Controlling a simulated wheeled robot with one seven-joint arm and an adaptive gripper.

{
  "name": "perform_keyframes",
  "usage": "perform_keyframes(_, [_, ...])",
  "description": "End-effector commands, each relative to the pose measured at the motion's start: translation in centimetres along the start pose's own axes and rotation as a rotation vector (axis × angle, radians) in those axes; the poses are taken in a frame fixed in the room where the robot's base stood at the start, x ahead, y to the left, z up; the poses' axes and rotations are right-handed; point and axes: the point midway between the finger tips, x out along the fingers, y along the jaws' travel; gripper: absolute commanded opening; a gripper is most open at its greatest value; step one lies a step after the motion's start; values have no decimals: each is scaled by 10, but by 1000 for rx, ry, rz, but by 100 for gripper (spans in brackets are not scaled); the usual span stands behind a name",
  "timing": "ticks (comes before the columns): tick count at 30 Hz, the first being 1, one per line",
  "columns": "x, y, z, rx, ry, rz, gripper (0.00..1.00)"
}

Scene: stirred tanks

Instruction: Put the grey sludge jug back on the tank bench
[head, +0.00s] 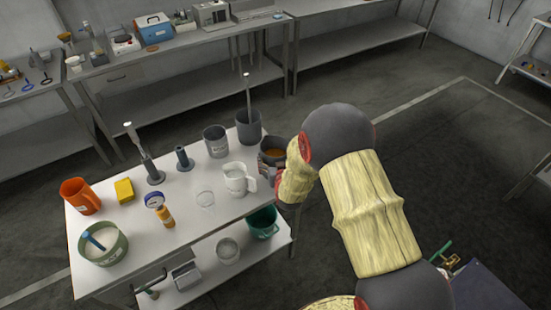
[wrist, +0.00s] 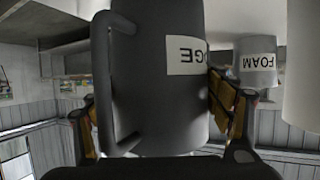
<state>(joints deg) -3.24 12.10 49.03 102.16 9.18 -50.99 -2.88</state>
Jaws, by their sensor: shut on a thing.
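The grey sludge jug (wrist: 150,85) fills the middle of the wrist view, its handle on the left and its partly visible label upside down. My gripper (wrist: 160,112) is shut on it, with a yellow-padded finger on each side. In the head view the jug (head: 273,153) shows orange-brown contents and is partly hidden by my arm. It is at the right end of the tank bench (head: 110,215); I cannot tell if it touches the top. My gripper in the head view (head: 270,168) is mostly hidden.
A grey foam jug (head: 215,141), a grey tank with a stirrer (head: 249,128) and a white jug (head: 236,180) stand near the held jug. An orange jug (head: 80,196), a yellow block (head: 124,190) and a green-rimmed tub (head: 102,244) are farther left. Bare top shows at the front right.

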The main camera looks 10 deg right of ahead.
Motion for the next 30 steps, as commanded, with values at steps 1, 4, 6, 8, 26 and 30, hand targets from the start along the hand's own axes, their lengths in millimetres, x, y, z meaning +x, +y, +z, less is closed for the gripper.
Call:
perform_keyframes(1, [0,0,1,0,-1,0,80])
perform_keyframes(4, [0,0,1,0,-1,0,85])
perform_keyframes(6, [0,0,1,0,-1,0,89])
perform_keyframes(8, [0,0,1,0,-1,0,93])
perform_keyframes(26, [-12,0,-2,0,-1,0,97])
perform_keyframes(30, [-38,0,-3,0,0,0,97])
